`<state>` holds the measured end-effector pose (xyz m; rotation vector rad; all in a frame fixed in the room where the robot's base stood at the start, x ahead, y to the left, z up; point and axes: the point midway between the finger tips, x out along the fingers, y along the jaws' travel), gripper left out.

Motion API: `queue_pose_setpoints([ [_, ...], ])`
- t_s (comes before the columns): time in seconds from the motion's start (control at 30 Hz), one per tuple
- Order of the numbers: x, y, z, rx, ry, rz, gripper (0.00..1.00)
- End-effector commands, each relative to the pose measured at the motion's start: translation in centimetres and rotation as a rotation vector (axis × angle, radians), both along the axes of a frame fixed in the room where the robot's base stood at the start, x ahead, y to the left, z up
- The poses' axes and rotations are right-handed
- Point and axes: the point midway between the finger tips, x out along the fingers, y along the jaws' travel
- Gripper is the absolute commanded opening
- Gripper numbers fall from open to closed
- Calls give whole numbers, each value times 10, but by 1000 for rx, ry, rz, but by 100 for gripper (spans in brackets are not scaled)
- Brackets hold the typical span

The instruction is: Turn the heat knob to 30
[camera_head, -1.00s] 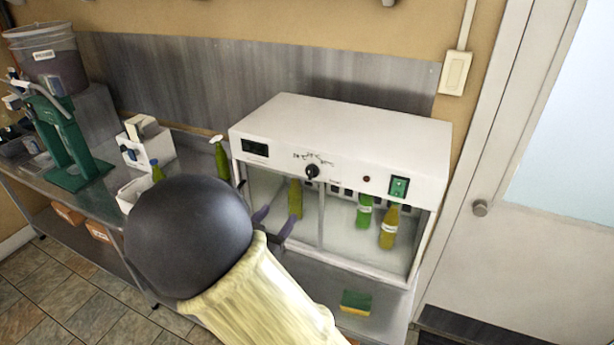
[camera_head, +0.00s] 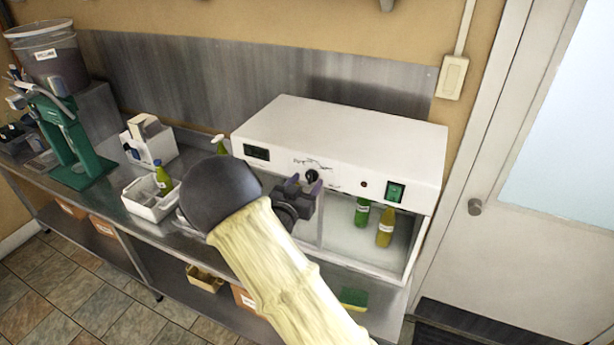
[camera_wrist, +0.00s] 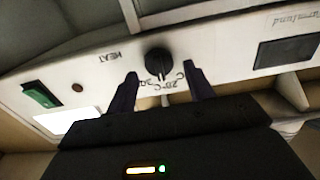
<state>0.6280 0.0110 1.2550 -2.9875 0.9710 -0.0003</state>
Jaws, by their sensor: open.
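The black heat knob (camera_head: 311,176) sits on the white front panel of the incubator cabinet (camera_head: 340,137). In the wrist view the knob (camera_wrist: 158,63) appears upside down, with "HEAT" lettering and temperature marks beside it. The exact number its pointer is at is too small to read surely. My gripper (camera_head: 304,186) is open just in front of the panel. In the wrist view my gripper's two dark fingers (camera_wrist: 160,84) stand either side of the knob's pointer side, with the knob a little beyond the tips. No contact shows.
A dark display (camera_head: 257,152) is left of the knob, and a red light and green switch (camera_head: 396,192) are to the right. A white tray (camera_head: 150,200) is on the steel bench at left.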

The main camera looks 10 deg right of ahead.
Motion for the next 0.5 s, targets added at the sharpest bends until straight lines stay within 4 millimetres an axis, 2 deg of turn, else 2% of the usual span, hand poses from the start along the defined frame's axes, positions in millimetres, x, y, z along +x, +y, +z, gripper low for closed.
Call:
queue_pose_setpoints([
  [0.13,8,-6,0,0,1,-1,53],
  [0.4,9,-7,-1,1,1,0,53],
  [0.5,9,-7,-1,1,1,0,33],
])
